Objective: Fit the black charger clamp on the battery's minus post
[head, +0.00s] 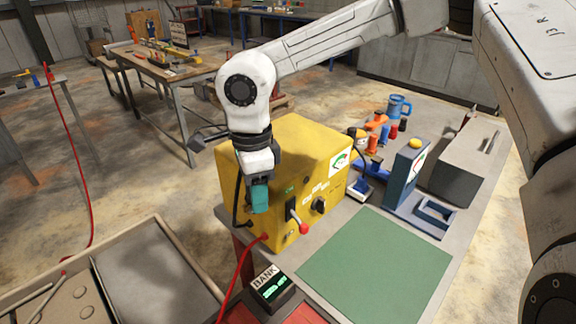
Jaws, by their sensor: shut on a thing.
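My gripper (259,197) points down in front of the yellow charger box (322,165), at its left side. A teal part shows at its lower end. The jaws are shut; a black cable (239,192) runs from the charger's lower front up along the left of my gripper, so the held thing appears to be the black charger clamp, mostly hidden. A red cable (248,262) leaves the charger's front and runs down out of the picture. I cannot make out the battery or its minus post.
A green mat (375,270) lies clear on the bench. A BANK display (270,286) stands at its front left. A blue stand (405,175), a grey box (463,165) and spools (373,140) are behind. A tray with a grey panel (160,265) is lower left.

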